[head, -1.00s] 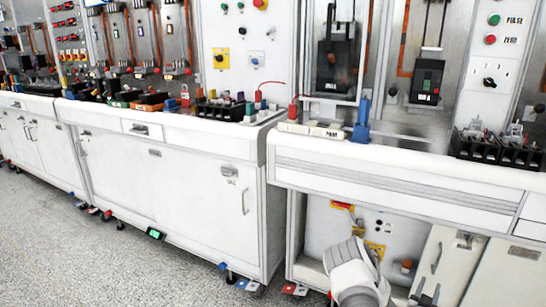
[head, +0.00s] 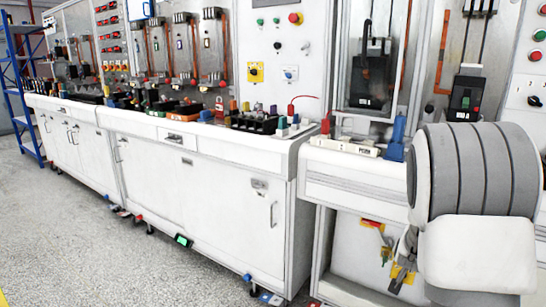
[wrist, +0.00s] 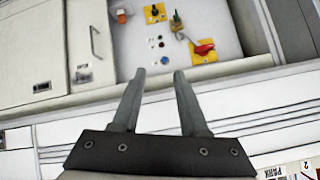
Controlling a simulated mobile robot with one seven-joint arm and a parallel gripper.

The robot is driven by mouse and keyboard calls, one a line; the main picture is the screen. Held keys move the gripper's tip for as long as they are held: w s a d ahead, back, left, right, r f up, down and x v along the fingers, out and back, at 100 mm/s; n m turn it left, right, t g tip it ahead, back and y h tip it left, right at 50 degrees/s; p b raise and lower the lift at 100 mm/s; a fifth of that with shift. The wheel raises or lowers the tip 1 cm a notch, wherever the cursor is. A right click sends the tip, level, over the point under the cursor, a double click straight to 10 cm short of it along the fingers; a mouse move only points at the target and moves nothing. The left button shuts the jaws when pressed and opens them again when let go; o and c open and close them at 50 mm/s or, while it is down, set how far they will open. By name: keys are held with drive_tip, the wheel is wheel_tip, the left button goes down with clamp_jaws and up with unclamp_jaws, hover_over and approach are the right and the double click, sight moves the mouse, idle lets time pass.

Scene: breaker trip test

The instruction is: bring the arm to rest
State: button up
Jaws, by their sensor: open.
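My gripper (wrist: 158,75) shows in the wrist view with its two dark fingers apart and nothing between them. Beyond the fingertips is the white bench front, with the lower control panel (wrist: 165,40) above it in that upside-down view. My grey and white arm (head: 470,190) fills the right side of the head view, in front of the right bench, and is bent. It hides part of that bench and its lower compartment. I cannot clearly make out the fingers in the head view.
The white right bench (head: 345,185) carries a blue plug (head: 396,138) close to my arm. Breakers such as the black one (head: 466,98) hang on the panels behind. A red switch (wrist: 204,48) sits on a yellow plate. The speckled floor (head: 90,235) at left is clear.

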drive_tip(key=s+a+r+n+y, duration=0.2)
drive_tip(key=s+a+r+n, duration=0.1)
drive_tip(key=s+a+r, duration=0.4)
drive_tip(key=s+a+r+n+y, duration=0.25)
drive_tip(key=s+a+r, duration=0.3)
drive_tip(key=a, duration=0.45)
drive_tip(key=s+a+r+n+g, duration=0.1)
drive_tip(key=s+a+n+g, duration=0.15)
drive_tip(key=s, duration=0.65)
drive_tip(key=s+a+r+n+g, duration=0.15)
drive_tip(key=s+a, duration=0.25)
drive_tip(key=s, duration=0.5)
wheel_tip(320, 180, up, 26)
drive_tip(key=t+p, duration=0.1)
drive_tip(key=p, duration=2.6)
drive_tip(key=shift+w+d+n+y, duration=0.15)
drive_tip(key=shift+d+n+y, duration=0.05)
drive_tip(key=shift+n+y, duration=0.2)
